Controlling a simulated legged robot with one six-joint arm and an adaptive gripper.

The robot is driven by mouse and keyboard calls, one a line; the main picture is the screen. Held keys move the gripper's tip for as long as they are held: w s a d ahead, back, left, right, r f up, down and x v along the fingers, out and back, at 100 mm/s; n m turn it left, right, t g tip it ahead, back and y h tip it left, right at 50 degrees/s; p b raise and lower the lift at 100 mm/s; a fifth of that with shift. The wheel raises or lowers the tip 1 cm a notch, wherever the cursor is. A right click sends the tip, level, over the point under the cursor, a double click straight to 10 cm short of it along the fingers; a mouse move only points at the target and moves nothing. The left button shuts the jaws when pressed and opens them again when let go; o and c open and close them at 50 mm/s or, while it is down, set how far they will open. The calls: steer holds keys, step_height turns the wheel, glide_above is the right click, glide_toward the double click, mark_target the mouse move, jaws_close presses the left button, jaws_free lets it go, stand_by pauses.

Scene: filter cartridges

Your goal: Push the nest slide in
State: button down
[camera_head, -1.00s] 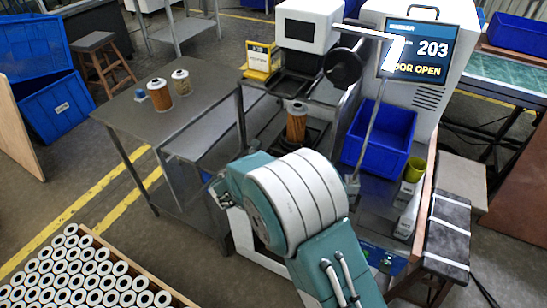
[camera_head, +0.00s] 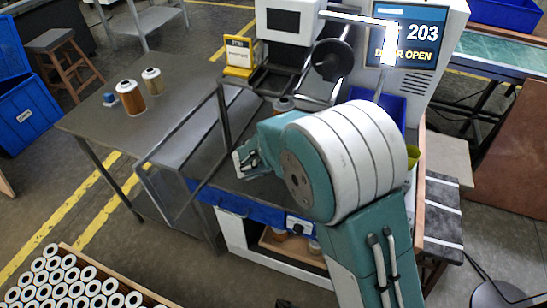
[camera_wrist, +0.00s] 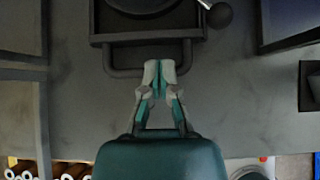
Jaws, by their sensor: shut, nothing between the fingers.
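The nest slide (camera_wrist: 150,28) is a dark plate with a U-shaped pull handle (camera_wrist: 122,72), at the top of the wrist view. Part of a round nest (camera_wrist: 148,4) shows on it, cut off by the top edge. My gripper (camera_wrist: 158,70) is shut and empty, its fingertips over the handle's front bar; I cannot tell whether they touch. In the head view my gripper (camera_head: 246,162) is left of my large wrist joint.
The machine's screen (camera_head: 404,42) reads 203 and DOOR OPEN. A dark-framed panel (camera_head: 185,135) stands left of my gripper. Two cartridges (camera_head: 131,98) (camera_head: 152,82) stand on the grey side table (camera_head: 95,120). A blue bin (camera_head: 392,105) is partly hidden behind my arm. A black knob (camera_wrist: 219,15) sits right of the slide.

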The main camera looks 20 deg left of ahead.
steer(key=shift+w+a+f, duration=0.85)
steer(key=shift+f, duration=0.2)
steer(key=shift+w+f, duration=0.15)
steer(key=shift+w+d+r, duration=0.1)
steer(key=shift+d+r, duration=0.1)
steer(key=shift+d, duration=1)
steer(key=w, duration=0.2)
steer(key=w+a, duration=0.1)
steer(key=w, duration=0.2)
steer(key=shift+w+a+f, duration=0.15)
steer(key=shift+f, duration=0.05)
steer(key=shift+w+d+r, duration=0.2)
steer(key=shift+w+d, duration=0.05)
steer(key=shift+d, duration=0.3)
